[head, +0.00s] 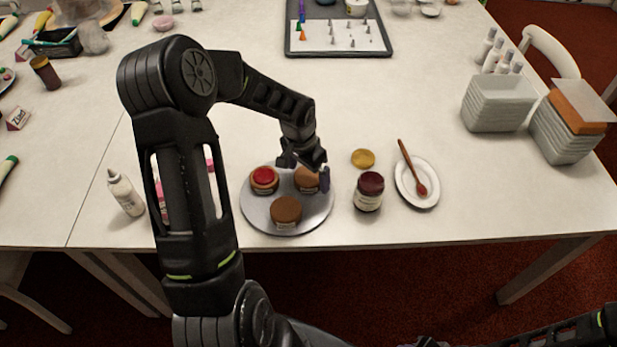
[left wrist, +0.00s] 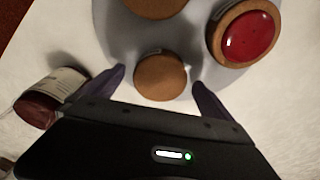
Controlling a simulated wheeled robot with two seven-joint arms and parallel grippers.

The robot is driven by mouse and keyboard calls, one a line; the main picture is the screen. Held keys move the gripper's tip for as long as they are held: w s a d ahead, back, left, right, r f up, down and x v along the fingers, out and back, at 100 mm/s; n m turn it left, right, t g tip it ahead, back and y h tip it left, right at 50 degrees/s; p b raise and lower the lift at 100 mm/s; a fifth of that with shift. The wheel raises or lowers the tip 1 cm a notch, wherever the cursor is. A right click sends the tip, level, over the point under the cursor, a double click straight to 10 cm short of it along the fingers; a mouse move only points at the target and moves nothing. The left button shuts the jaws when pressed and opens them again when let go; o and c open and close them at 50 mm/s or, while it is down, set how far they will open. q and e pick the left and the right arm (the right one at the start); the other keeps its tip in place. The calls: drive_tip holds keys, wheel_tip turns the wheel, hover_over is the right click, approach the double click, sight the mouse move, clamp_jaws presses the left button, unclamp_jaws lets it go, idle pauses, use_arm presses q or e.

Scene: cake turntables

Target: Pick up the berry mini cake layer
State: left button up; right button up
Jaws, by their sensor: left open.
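A round grey turntable (head: 250,212) holds three small brown cake layers. One layer has a red top (head: 264,177), one plain layer (head: 286,211) is at the front, and another plain layer (head: 305,181) is at the back right. Small labels on them are too small to read, so I cannot tell which is berry. My left gripper (head: 308,173) is open over the back-right layer. In the left wrist view its purple fingers (left wrist: 160,88) stand on either side of that layer (left wrist: 160,72), with gaps visible. The red-topped layer (left wrist: 246,36) is to the right there.
A white bottle (head: 125,193) is to the left. Part of my right arm shows at the bottom right.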

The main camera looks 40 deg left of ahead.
sight(308, 176)
idle(0.5)
use_arm(q)
drive_tip(key=c, duration=1.5)
drive_tip(key=shift+o, duration=0.2)
drive_tip(key=shift+r, duration=0.15)
wheel_tip(308, 176, up, 10)
drive_tip(key=b, duration=0.1)
